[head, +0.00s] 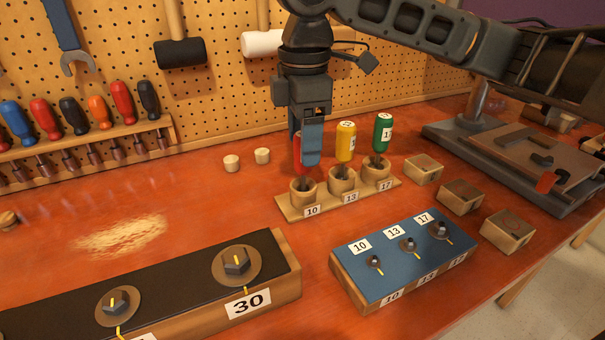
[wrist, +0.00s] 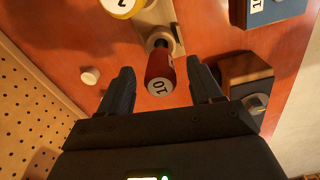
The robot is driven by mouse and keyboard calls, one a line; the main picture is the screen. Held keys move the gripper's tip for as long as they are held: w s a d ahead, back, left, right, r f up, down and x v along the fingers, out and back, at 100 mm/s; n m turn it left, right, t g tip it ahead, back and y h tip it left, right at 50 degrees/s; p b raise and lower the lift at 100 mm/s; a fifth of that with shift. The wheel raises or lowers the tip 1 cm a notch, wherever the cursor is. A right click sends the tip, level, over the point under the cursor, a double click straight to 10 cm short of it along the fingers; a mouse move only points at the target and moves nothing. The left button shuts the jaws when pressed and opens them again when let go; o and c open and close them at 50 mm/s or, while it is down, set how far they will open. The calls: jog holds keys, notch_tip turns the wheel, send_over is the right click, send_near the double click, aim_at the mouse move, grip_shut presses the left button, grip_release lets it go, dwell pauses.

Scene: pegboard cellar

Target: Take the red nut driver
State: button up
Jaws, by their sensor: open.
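The red nut driver (wrist: 159,70) stands upright in the stand, its handle end marked 10 facing the wrist camera. In the head view its red handle (head: 297,150) is mostly hidden behind my gripper (head: 311,150). The stand (head: 328,200) is wooden, with cups labelled 10, 13 and 17. My gripper is open, pointing down over the 10 cup. In the wrist view its two fingers (wrist: 163,90) lie on either side of the red handle, with a gap on each side. The yellow nut driver (head: 345,141) and green nut driver (head: 383,132) stand in the other cups.
A blue-topped block (head: 372,283) with several bolts is in front of the stand. Small wooden boxes (head: 423,169) are to the right. A long black-topped block (head: 190,290) lies front left.

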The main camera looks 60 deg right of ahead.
jog(key=shift+f, duration=1.4)
jog(key=shift+c, duration=0.3)
jog(key=c, duration=1.1)
jog(key=shift+r, duration=0.1)
jog(key=shift+r, duration=0.55)
jog(key=r, duration=0.1)
jog(key=s+r, duration=0.1)
jog(key=r, duration=0.1)
jog(key=shift+r, duration=0.2)
jog(key=s+r, duration=0.2)
jog(key=s, duration=0.1)
jog(key=s+r, duration=0.2)
jog(key=s, duration=0.2)
jog(key=s+a+r, duration=0.1)
jog(key=s+r, duration=0.1)
jog(key=s, duration=0.1)
jog(key=shift+s+r, duration=0.2)
jog(key=shift+s, duration=0.1)
